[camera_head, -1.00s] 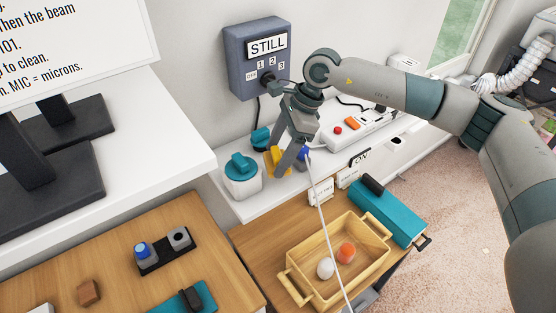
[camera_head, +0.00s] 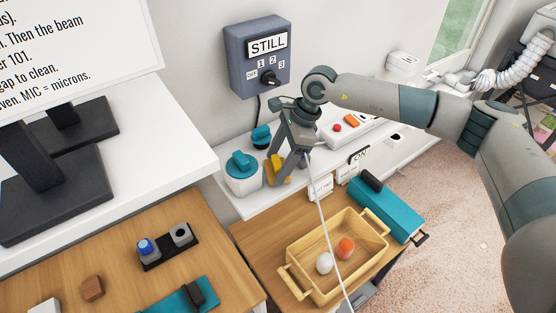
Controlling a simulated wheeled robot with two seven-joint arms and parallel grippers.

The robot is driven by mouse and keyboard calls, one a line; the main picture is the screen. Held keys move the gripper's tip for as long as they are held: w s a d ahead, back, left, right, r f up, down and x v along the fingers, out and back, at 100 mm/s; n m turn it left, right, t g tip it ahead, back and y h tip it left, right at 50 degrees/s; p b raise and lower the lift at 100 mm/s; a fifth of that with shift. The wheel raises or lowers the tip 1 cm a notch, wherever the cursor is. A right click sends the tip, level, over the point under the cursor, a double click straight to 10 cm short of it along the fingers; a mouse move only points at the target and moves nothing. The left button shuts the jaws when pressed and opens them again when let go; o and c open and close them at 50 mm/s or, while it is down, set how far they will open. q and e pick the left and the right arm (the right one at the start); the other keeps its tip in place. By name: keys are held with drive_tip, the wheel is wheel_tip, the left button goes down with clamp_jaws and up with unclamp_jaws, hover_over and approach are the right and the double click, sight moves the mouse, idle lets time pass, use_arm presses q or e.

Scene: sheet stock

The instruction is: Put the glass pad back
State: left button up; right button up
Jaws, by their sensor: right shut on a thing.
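My right gripper (camera_head: 277,182) reaches down from the upper right onto the white shelf, beside a white jar with a teal lid (camera_head: 242,172). Its fingers are around a small yellow thing (camera_head: 281,169) and shut on it. The fingers partly hide the yellow thing, so I cannot tell its full shape or whether it touches the shelf. No label shows which thing is the glass pad. A black holder (camera_head: 164,254) on the wooden table at left carries a blue-topped piece (camera_head: 148,248) and a grey piece (camera_head: 180,235). My left gripper is not in view.
A white cord (camera_head: 326,220) hangs from near my right gripper across a wooden tray (camera_head: 300,286) with a white and an orange ball. A teal box (camera_head: 388,212) stands right of the tray. A STILL switch box (camera_head: 258,58) is on the wall. A power strip (camera_head: 362,127) lies behind the gripper.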

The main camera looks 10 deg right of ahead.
drive_tip(key=shift+f, duration=0.1)
drive_tip(key=o, duration=1)
drive_tip(key=shift+o, duration=0.2)
drive_tip(key=shift+r, duration=0.2)
drive_tip(key=shift+d+r, duration=0.2)
drive_tip(key=b+v, duration=0.4)
drive_tip(key=v, duration=0.7)
drive_tip(key=shift+r, duration=0.2)
